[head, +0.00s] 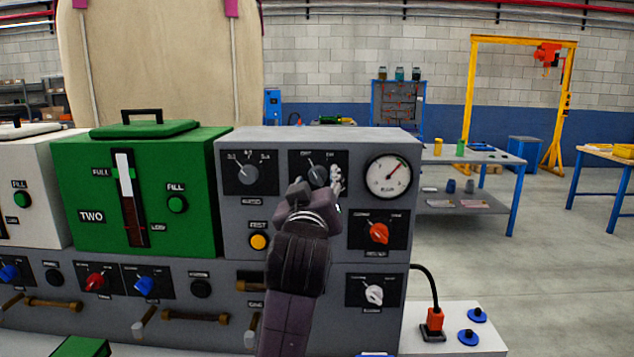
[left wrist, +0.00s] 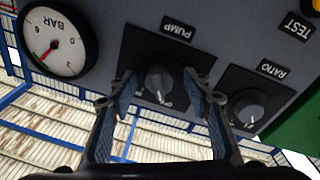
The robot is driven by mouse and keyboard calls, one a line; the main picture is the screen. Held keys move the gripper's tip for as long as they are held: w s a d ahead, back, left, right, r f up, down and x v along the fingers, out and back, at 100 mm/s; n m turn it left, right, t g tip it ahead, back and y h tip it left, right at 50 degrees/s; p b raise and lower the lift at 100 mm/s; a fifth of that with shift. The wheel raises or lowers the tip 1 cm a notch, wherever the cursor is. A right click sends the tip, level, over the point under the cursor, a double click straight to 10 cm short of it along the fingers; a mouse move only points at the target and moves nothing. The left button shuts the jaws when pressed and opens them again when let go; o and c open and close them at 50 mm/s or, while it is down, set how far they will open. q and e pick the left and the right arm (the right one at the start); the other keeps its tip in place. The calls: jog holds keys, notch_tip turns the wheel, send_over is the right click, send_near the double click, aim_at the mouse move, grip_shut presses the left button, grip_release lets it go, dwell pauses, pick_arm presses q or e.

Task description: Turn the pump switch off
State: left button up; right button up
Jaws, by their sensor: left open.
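The pump switch (head: 318,173) is a grey rotary knob on a black plate near the top of the grey panel. It also shows in the left wrist view (left wrist: 158,83), upside down, under the PUMP label. Its pointer line sits near the small marks, which are too small to read surely. My left gripper (head: 319,187) is in front of the switch and partly covers it in the head view. In the left wrist view the gripper (left wrist: 158,90) is open, one finger on each side of the knob, with gaps visible. My right gripper is not in view.
The ratio knob (left wrist: 247,105) is close beside the pump switch. A pressure gauge (head: 388,177) is on the other side, with a red knob (head: 378,233) and white knob (head: 374,294) below. A yellow button (head: 258,241) and green hopper (head: 140,190) are left.

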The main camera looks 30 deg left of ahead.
pick_arm(q)
jog(key=shift+s, duration=0.1)
jog(key=v, duration=0.7)
jog(key=shift+s+d, duration=0.1)
jog(key=shift+s, duration=0.05)
dwell(0.4)
